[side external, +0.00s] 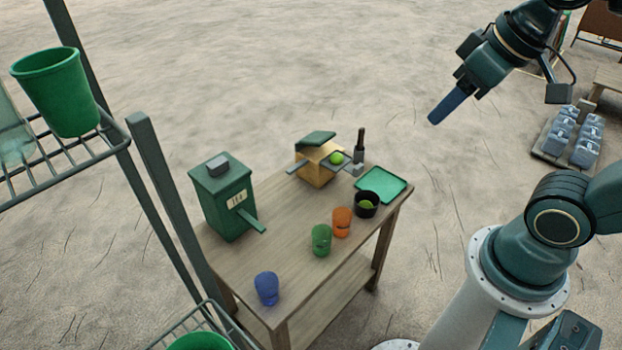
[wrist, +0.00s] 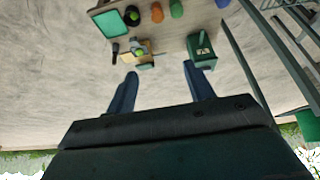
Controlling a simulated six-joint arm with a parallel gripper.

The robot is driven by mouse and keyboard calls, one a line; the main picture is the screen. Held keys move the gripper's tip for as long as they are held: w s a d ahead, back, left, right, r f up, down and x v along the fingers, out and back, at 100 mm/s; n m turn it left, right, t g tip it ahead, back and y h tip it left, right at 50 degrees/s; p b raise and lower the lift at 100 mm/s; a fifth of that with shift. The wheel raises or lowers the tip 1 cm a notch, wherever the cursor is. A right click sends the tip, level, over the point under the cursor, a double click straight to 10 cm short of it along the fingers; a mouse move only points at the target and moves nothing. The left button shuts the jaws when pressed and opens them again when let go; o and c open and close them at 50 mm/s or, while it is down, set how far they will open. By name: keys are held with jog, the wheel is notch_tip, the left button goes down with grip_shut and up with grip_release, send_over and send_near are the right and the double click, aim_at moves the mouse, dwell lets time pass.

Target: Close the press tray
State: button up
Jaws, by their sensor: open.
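The press, a small wooden box (side external: 313,173) with a green top (side external: 316,138), stands at the back of the table in the side view. A small grey block (side external: 357,169) shows at the tray's outer end. In the wrist view the press (wrist: 146,62) is small, beyond the fingertips. My gripper (side external: 434,120) hangs high to the upper right of the table, apart from the press. In the wrist view my gripper (wrist: 160,70) is open and empty.
The table (side external: 290,237) also holds a green box (side external: 222,200), a green flat tray (side external: 380,185), a black bowl (side external: 367,204), a dark bottle-like thing (side external: 360,145) and orange (side external: 342,221), green (side external: 321,239) and blue (side external: 266,288) cups. A rack (side external: 160,170) stands left.

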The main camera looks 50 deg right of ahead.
jog(key=w+d+f+g, duration=0.1)
jog(key=w+d, duration=0.1)
jog(key=w, duration=0.5)
jog(key=g, duration=0.4)
send_over(359, 166)
notch_tip(359, 166, down, 20)
jog(key=shift+r, duration=0.15)
notch_tip(359, 166, down, 14)
jog(key=shift+r, duration=0.15)
